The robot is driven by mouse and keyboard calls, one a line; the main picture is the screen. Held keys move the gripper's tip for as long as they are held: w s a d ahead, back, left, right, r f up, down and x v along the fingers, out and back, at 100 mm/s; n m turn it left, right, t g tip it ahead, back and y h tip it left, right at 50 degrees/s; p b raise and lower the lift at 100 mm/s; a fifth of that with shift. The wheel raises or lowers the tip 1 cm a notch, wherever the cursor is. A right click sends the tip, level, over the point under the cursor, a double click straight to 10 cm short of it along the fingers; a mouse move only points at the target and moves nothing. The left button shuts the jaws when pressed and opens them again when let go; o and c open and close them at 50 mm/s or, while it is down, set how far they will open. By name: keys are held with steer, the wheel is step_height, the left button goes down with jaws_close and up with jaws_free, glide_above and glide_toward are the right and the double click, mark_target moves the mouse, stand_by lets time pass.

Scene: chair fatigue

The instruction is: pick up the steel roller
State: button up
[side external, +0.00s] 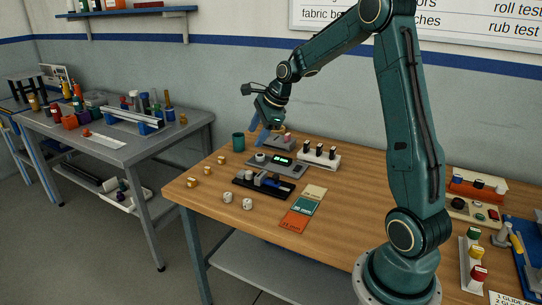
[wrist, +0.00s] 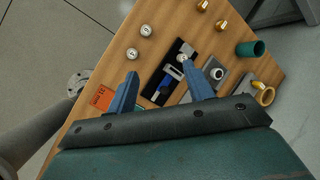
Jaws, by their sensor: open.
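Two small silvery cylinders with marked tops stand on the wooden table near its front left edge: one (side external: 227,197) and another (side external: 247,204). They also show in the wrist view, one (wrist: 146,30) above the other (wrist: 132,53). They look like steel rollers; I cannot tell whether one is the named one. A black fixture (side external: 262,187) with a blue block lies behind them, and a light round piece sits at its end in the wrist view. My gripper (side external: 260,130) is above the back of the table, blue fingers apart and empty in the wrist view (wrist: 158,69).
Several brass pieces (side external: 192,183) stand at the left edge. A green cup (side external: 238,142), a grey device (side external: 277,165) with a display and a white rack (side external: 319,158) stand behind. Coloured cards (side external: 296,221) lie to the right. Wood around the silvery cylinders is clear.

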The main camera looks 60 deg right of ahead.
steer(key=w+d+f+m, duration=0.1)
steer(key=d+f+m, duration=0.6)
steer(key=d+f, duration=0.2)
steer(key=shift+w+d+m, duration=0.35)
steer(key=shift+d+m, duration=0.05)
steer(key=shift+d, duration=0.1)
steer(key=shift+f, duration=0.1)
glide_above(251, 173)
steer(key=s, duration=0.3)
steer(key=shift+w+d+f, duration=0.1)
steer(key=shift+d+f, duration=0.05)
steer(key=shift+f, duration=1.05)
steer(key=shift+w+d+f, duration=0.1)
steer(key=shift+f, duration=1.15)
steer(key=shift+w+d+f, duration=0.1)
steer(key=shift+d+f, duration=0.05)
steer(key=shift+f, duration=1.05)
steer(key=shift+f, duration=0.1)
steer(key=shift+x, duration=2.5)
steer(key=shift+s, duration=0.1)
